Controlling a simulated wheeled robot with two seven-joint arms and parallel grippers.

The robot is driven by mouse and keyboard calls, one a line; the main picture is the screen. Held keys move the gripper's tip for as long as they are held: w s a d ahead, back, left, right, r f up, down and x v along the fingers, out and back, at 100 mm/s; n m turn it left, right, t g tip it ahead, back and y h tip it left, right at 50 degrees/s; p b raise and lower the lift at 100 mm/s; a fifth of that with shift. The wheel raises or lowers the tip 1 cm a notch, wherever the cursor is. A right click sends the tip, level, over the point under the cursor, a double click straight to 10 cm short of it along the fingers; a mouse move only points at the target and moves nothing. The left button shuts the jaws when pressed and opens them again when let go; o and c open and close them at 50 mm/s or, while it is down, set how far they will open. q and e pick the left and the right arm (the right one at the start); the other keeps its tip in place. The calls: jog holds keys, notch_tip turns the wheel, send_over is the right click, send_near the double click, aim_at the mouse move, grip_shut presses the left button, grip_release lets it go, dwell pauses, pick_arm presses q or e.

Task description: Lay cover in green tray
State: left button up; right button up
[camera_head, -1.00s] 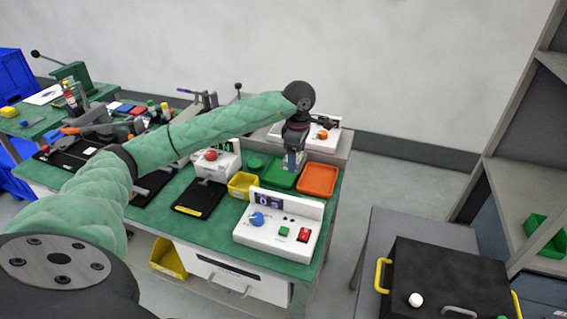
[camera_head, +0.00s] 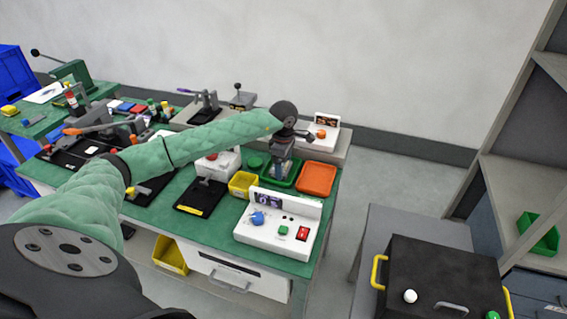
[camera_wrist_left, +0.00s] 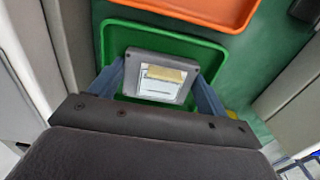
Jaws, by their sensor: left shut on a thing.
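The green tray (camera_head: 296,181) lies on the bench, left of an orange tray. My left gripper (camera_head: 279,173) points down over the green tray. It is shut on the cover (camera_wrist_left: 160,78), a grey-rimmed square piece with a pale, yellowish middle, held between the two blue-grey fingers. In the left wrist view the cover is within the outline of the green tray (camera_wrist_left: 112,40). I cannot tell whether it touches the tray floor. In the head view the gripper mostly hides the cover. My right gripper is not in view.
The orange tray (camera_head: 317,179) sits right beside the green tray. A yellow bin (camera_head: 242,184) is at its left front. A white control box (camera_head: 275,232) with a blue knob stands in front. A white unit (camera_head: 325,133) stands behind.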

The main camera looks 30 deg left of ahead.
pick_arm(q)
jog(key=shift+f, duration=0.1)
jog(key=o, duration=0.7)
jog(key=shift+o, duration=0.2)
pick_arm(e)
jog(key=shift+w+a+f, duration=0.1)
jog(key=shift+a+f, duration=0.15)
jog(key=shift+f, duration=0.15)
pick_arm(q)
jog(key=shift+r, duration=0.5)
notch_tip(320, 180, up, 11)
jog(key=b, duration=0.3)
jog(key=shift+r, duration=0.15)
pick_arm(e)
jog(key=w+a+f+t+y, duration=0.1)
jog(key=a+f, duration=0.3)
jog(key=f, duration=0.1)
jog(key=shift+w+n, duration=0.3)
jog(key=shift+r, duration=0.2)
